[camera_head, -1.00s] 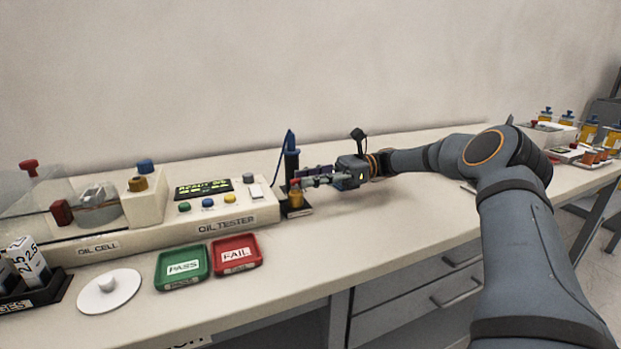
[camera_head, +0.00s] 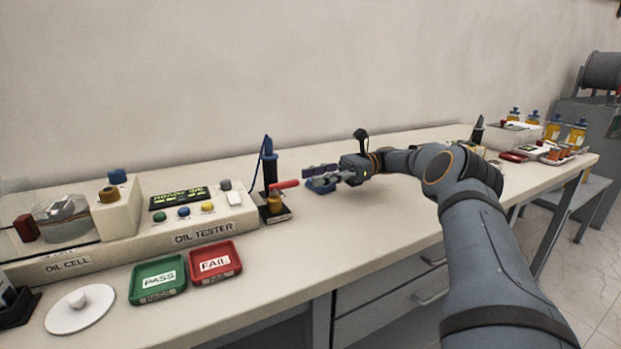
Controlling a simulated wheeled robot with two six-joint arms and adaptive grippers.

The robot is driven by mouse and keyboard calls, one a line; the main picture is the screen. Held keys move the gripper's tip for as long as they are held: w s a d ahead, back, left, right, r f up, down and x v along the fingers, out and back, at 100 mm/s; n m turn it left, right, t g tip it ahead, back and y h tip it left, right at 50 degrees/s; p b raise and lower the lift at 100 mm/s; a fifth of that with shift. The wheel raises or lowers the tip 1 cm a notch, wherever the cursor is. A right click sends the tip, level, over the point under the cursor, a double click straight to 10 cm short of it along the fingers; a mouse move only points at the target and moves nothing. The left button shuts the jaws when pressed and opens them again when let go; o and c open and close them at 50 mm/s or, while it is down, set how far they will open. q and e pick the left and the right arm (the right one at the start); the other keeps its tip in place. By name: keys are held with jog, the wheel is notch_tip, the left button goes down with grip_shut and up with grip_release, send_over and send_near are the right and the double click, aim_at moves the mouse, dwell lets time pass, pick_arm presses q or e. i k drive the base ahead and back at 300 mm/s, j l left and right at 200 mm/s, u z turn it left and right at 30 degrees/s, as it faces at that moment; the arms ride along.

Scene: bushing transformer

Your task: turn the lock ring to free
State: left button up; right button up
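No part that I can clearly identify as the lock ring shows in the head view. A small stand with a brass-coloured cylinder (camera_head: 276,201) and a red lever (camera_head: 285,185) stands right of the oil tester; the lever points right. A brass-coloured ring-like part (camera_head: 109,194) sits on the white block beside the oil cell. My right gripper (camera_head: 312,175) reaches left over the bench, just right of the red lever and apart from it. Its fingers look spread, with nothing seen between them. My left gripper is out of view.
Bottles (camera_head: 553,130) stand far right. The bench's front middle is clear.

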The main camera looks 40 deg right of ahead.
aim_at(107, 195)
jog(key=k, duration=1)
